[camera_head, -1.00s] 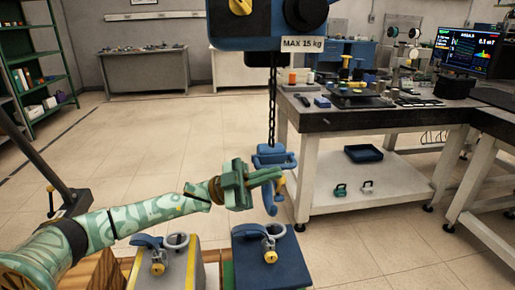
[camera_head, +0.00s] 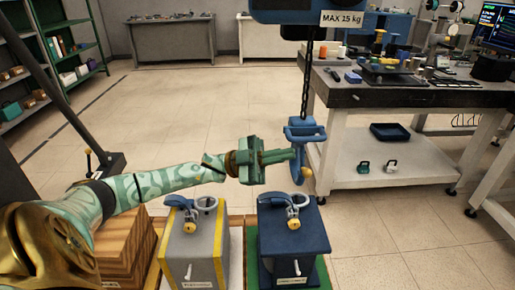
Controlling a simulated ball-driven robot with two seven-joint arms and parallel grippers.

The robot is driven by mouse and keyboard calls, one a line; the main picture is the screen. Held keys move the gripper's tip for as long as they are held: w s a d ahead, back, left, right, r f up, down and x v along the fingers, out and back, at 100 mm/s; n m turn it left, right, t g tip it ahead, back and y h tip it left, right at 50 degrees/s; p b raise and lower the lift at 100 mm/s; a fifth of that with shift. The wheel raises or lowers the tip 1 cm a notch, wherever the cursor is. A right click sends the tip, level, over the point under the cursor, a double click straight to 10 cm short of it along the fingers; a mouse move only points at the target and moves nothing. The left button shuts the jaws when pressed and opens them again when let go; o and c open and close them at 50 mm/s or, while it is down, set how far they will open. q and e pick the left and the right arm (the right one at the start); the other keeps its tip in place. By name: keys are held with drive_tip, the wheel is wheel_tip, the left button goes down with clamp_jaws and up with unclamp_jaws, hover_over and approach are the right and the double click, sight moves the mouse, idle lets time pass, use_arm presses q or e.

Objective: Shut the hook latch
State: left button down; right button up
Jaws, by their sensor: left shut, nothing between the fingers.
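The blue hook (camera_head: 304,140) hangs on a dark chain (camera_head: 308,80) below the blue hoist block (camera_head: 305,10). A yellow latch piece (camera_head: 302,174) shows at the hook's lower part; I cannot tell whether it closes the hook's mouth. My left gripper (camera_head: 280,156) comes in from the left, its green fingers shut and empty, with the tips right beside the hook's left side. I cannot tell whether they touch it. My right gripper is out of view.
Below stand a grey block with yellow edges (camera_head: 195,250) and a dark blue block (camera_head: 290,245), each with a ring and blue lever on top. A workbench (camera_head: 400,97) stands at right, green shelves (camera_head: 65,45) at left. The middle floor is clear.

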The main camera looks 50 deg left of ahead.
use_arm(q)
drive_tip(key=a, duration=0.1)
drive_tip(key=s+a, duration=0.1)
drive_tip(key=a, duration=0.1)
drive_tip(key=s+a, duration=0.1)
drive_tip(key=a, duration=0.1)
drive_tip(key=shift+f, duration=0.2)
idle(0.3)
